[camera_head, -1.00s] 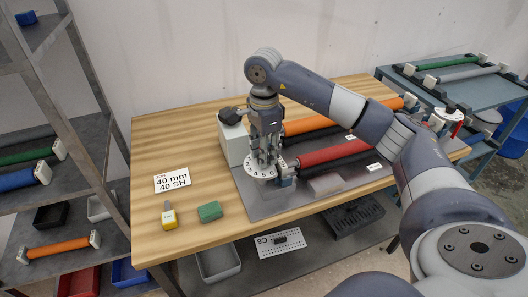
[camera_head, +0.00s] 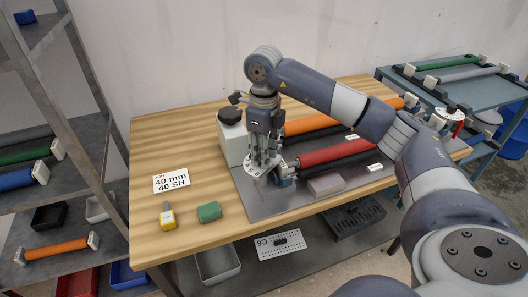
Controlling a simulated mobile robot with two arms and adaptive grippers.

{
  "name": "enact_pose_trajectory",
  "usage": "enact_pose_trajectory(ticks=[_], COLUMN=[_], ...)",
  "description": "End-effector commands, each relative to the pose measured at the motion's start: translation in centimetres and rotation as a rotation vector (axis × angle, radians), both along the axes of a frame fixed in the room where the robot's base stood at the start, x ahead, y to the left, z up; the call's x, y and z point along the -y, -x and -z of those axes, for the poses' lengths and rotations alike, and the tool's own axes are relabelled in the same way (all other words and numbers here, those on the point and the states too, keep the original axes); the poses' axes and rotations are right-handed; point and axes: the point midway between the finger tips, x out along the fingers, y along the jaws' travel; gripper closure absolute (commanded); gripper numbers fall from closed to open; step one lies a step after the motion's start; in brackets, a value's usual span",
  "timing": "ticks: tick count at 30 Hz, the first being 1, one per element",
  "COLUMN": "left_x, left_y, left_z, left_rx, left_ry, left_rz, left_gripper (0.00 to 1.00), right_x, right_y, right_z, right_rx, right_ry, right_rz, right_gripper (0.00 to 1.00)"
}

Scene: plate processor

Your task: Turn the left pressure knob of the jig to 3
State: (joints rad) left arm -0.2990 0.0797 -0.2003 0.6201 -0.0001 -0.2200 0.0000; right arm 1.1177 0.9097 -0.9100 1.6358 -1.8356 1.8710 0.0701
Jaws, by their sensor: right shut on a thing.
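The jig stands on a grey base plate (camera_head: 275,208) on the wooden table, with orange (camera_head: 312,123) and red (camera_head: 325,153) rollers. At its near left end is the left pressure knob's white numbered dial (camera_head: 250,171). My right gripper (camera_head: 260,172) points straight down over this dial, shut on the knob at its middle. The fingers hide the knob and most of the numbers, so I cannot read the setting. Another white dial (camera_head: 447,113) with a red part sits at the jig's right end. My left gripper is not in view.
A white box with a black cap (camera_head: 232,116) stands close behind the gripper. A "40 mm 40 SH" card (camera_head: 171,181), a yellow bottle (camera_head: 168,217) and a green block (camera_head: 209,212) lie to the left. A grey block (camera_head: 324,185) lies on the plate.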

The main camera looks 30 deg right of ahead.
Motion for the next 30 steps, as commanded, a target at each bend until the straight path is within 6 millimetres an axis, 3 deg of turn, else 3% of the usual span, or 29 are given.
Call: enact_pose_trajectory(ticks=[30], left_x=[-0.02], left_y=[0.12], left_z=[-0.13], left_rx=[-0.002], left_ry=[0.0], left_rz=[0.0], left_gripper=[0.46], right_x=[-0.26], right_y=[0.05], right_z=[0.05], right_rx=[-0.001], right_ry=[0.0], right_rz=[0.887], right_gripper=[0.97])
